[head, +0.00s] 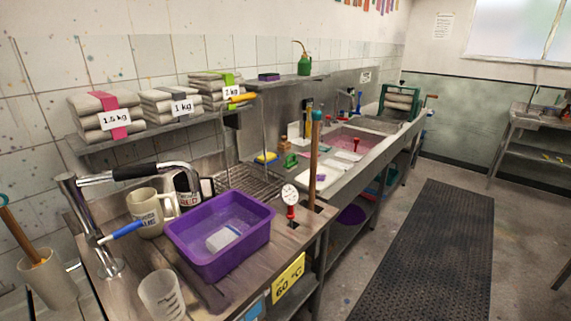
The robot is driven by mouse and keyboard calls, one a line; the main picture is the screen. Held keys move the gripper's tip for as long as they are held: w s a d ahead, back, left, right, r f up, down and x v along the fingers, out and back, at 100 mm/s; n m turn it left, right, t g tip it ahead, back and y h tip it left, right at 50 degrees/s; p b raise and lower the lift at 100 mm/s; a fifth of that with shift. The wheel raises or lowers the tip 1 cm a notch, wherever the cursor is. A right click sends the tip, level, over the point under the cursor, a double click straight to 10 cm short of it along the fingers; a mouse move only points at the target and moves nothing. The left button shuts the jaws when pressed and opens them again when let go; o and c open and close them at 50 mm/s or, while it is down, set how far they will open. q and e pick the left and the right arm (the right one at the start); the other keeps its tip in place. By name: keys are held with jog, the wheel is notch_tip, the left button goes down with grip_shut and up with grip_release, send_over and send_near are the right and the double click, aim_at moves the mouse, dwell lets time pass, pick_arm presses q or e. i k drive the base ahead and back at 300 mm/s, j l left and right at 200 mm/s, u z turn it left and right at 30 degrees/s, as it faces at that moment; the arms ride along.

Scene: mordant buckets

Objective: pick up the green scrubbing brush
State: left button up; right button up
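A small green object (290,160), which looks like the green scrubbing brush, lies on the counter at the near left of the sink. It is small in the head view, so its bristles cannot be made out. Neither of my grippers is in view.
A purple tub (222,236) with a pale block in it, a beige mug (149,214), a clear beaker (162,294) and a chrome tap (93,225) crowd the near counter. A wooden stick (315,150) and a dial thermometer (290,195) stand upright before the brush. The matted floor (430,255) is clear.

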aim_at(289, 166)
jog(key=u, duration=0.3)
jog(key=i+l+u, duration=0.1)
jog(key=l+u, duration=0.35)
jog(key=i+l+u, duration=0.1)
jog(key=l+u, duration=0.2)
jog(key=u, duration=0.15)
jog(key=l+u, duration=0.45)
